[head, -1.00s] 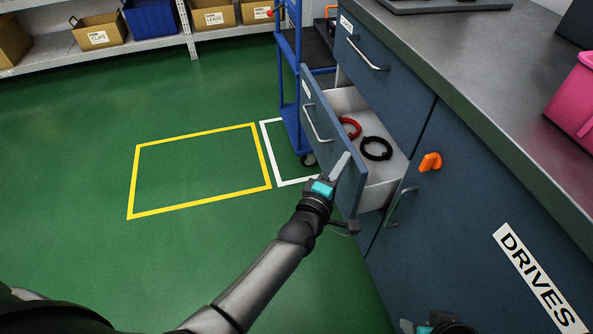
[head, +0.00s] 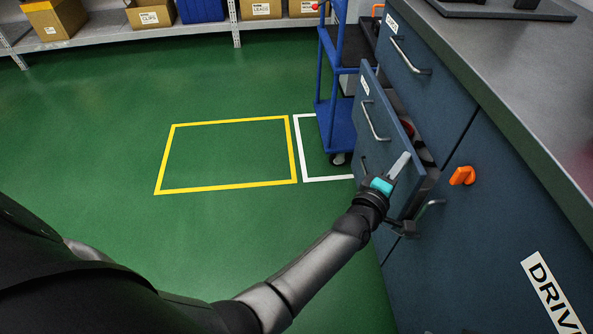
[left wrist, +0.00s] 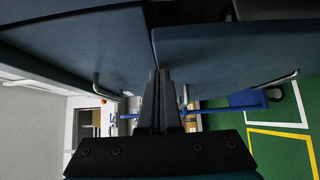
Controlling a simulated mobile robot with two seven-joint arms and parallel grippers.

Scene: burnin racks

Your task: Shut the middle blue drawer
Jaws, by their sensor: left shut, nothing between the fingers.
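The middle blue drawer (head: 377,134) is partly open, its front standing out from the cabinet by a narrow gap. Part of a red ring (head: 408,128) shows inside it; most of the inside is hidden. My left gripper (head: 400,166) is shut and empty, at the lower right part of the drawer front; I cannot tell for sure whether it touches. In the left wrist view my left gripper's fingers (left wrist: 162,85) are together close to the blue fronts, with a drawer handle (left wrist: 282,80) to the right. My right gripper is not in view.
The top drawer (head: 420,85) above is shut. An orange knob (head: 462,175) sits on the cabinet front to the right. A blue trolley (head: 338,125) stands just behind the drawer. The green floor to the left is clear.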

